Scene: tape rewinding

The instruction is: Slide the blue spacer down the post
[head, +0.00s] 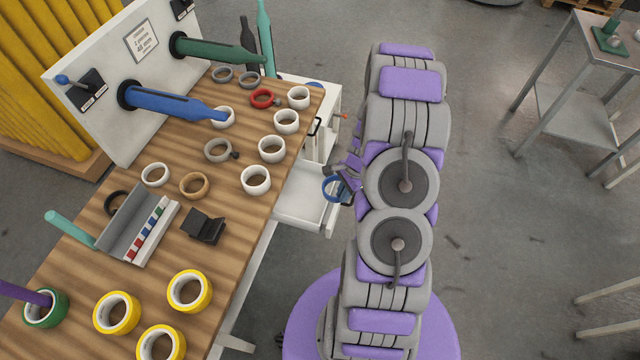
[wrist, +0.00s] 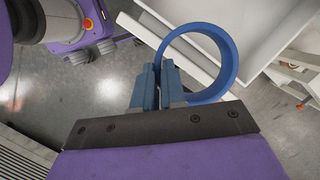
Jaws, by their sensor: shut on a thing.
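The blue spacer is a ring (wrist: 234,66) pinched at its rim between the two fingers of my gripper (wrist: 158,78). The ring stands out to the right of the fingers in the wrist view. In the head view the blue ring (head: 325,189) and my gripper (head: 350,178) are beside the workbench, near the open drawer, partly hidden by my arm. A green stand (head: 611,38) with a short upright sits on the grey side table at far right. A thick blue shaft (head: 165,101) and a green shaft (head: 215,48) stick out of the white panel. I cannot tell which is the post.
The wooden workbench (head: 225,185) holds several white rings (head: 256,181), yellow tape rolls (head: 189,291), a grey tray (head: 140,225) and a teal peg (head: 70,229). An open drawer (head: 305,195) juts out from the bench. The grey floor (head: 510,230) right of my arm is clear.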

